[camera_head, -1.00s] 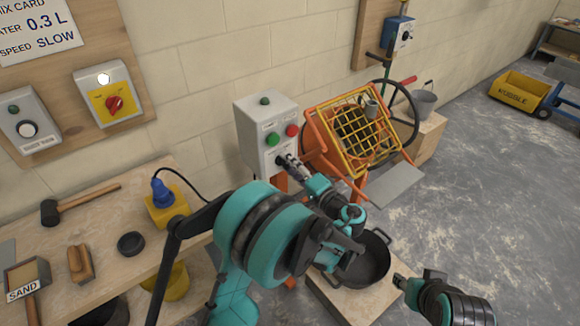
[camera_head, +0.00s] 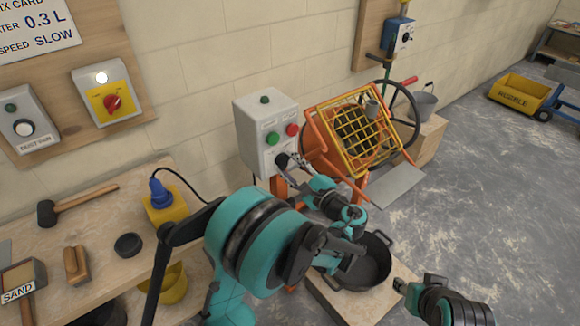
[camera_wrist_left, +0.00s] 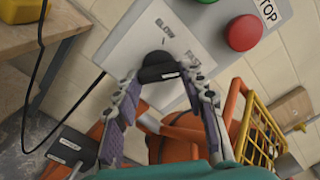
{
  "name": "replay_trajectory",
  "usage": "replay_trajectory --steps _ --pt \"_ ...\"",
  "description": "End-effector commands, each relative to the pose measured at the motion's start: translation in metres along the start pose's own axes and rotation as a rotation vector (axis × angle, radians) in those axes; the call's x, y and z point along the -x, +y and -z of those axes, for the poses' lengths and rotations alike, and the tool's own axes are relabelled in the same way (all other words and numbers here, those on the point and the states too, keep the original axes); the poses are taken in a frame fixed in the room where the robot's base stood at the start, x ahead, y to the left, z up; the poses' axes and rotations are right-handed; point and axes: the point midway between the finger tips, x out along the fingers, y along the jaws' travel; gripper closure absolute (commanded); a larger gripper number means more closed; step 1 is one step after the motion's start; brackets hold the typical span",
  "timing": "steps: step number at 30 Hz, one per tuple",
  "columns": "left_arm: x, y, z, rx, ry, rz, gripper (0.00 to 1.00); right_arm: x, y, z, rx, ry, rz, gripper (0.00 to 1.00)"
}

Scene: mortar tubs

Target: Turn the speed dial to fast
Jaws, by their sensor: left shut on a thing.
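The speed dial is a black knob (camera_wrist_left: 158,68) on the lower front of the grey control box (camera_head: 262,112). In the left wrist view the words SLOW and FAST stand on the plate beside it. My left gripper (camera_head: 287,163) is at the dial, its two fingers on either side of the knob, shut on it. The fingers also show in the left wrist view (camera_wrist_left: 160,98). I cannot tell for sure which word the dial points to. My right gripper (camera_head: 401,284) is at the lower right, away from the dial; its jaw state is unclear.
Green (camera_head: 272,139) and red (camera_head: 292,130) buttons sit just above the dial. The orange mixer with its yellow grid (camera_head: 357,132) stands close to the box on the right. A black tub (camera_head: 366,268) is below my left arm. A wall card reads SPEED SLOW (camera_head: 40,42).

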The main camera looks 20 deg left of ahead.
Motion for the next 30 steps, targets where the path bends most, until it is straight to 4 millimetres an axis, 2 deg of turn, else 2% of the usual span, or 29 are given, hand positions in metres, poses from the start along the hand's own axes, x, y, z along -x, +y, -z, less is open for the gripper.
replay_trajectory --steps 19,20,21,22,30 --pt "0.0001 0.001 0.0002 -0.05 0.001 -0.002 0.88 -0.0008 0.0 -0.0006 0.0 0.0 0.0 0.6" --pt "0.0001 0.001 0.0002 -0.05 0.001 -0.002 0.54 -0.0008 0.0 -0.0006 0.0 0.0 0.0 0.6" --pt "0.0001 0.0009 0.0002 -0.05 0.001 -0.002 0.43 -0.0008 0.0 -0.0006 0.0 0.0 0.0 0.6" --pt "0.0001 0.0009 0.0002 -0.05 0.001 -0.001 0.38 -0.0008 0.0 -0.0006 0.0 0.0 0.0 0.6" --pt "0.0003 0.0005 0.0001 -0.049 0.0 0.0 0.38 -0.0008 0.0 -0.0006 0.0 0.0 0.0 0.6"
